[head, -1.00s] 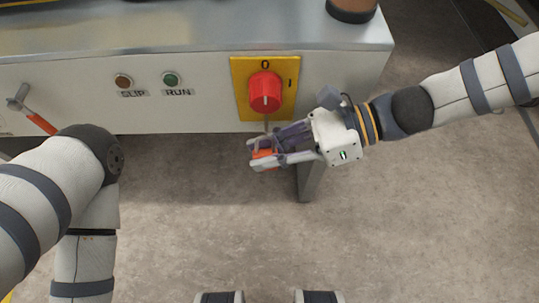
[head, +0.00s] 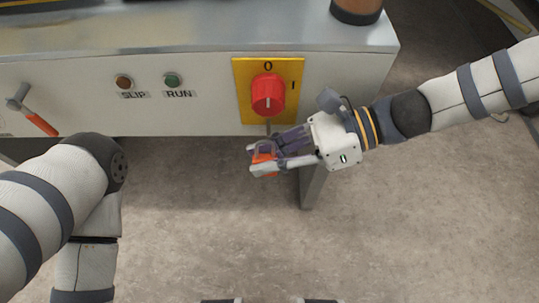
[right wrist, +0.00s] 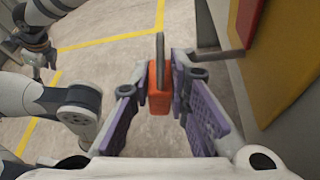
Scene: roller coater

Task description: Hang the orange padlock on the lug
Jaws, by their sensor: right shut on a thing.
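The orange padlock (head: 263,158) is held between the fingertips of my right gripper (head: 270,157), below the red switch. In the right wrist view the padlock (right wrist: 159,92) sits between the two purple finger pads, with its grey shackle pointing up. The right gripper (right wrist: 160,100) is shut on its body. The lug (right wrist: 220,55) shows as a grey metal bar sticking out from the yellow plate, to the right of the shackle and apart from it in the picture. In the head view the lug (head: 268,127) is small, just under the switch.
The red rotary switch (head: 268,95) sits on a yellow plate (head: 243,72) on the machine's front panel (head: 205,110). SLIP and RUN buttons and an orange-handled lever (head: 40,124) are to its left. A grey machine leg (head: 313,185) stands behind my right gripper. Open floor lies below.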

